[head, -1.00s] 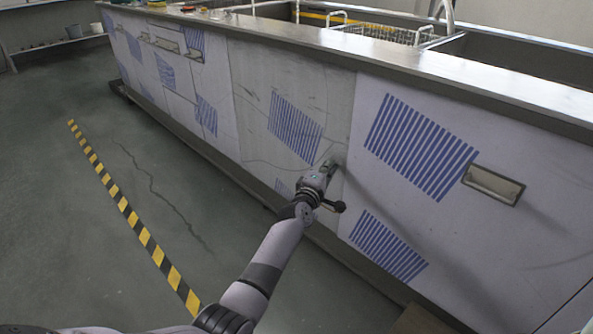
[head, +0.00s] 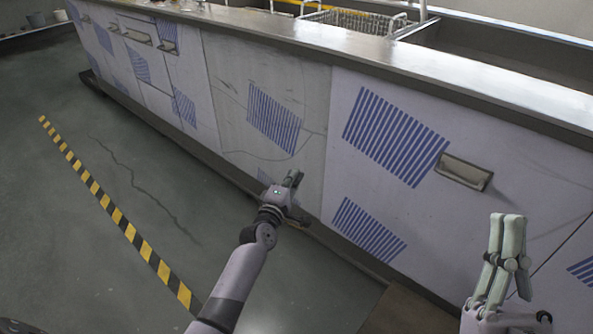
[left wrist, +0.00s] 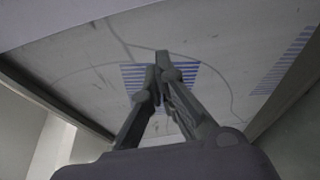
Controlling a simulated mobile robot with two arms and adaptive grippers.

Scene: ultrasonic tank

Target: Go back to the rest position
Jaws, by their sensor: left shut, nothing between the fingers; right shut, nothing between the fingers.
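My left gripper (head: 293,180) is in front of the grey panel of the long counter in the head view, low and near its base. Its fingers are shut with nothing between them. In the left wrist view the left gripper (left wrist: 158,75) points toward the striped grey panel (left wrist: 90,50); I cannot tell the exact gap to it. My right gripper (head: 508,220) stands upright at the lower right of the head view, with its pale fingers together and empty.
The long counter (head: 420,72) has panels with blue stripes and metal handles, one handle (head: 464,172) near my right gripper. A wire basket (head: 350,22) sits at the sink on top. Open floor with a yellow-black strip (head: 128,232) lies to the left.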

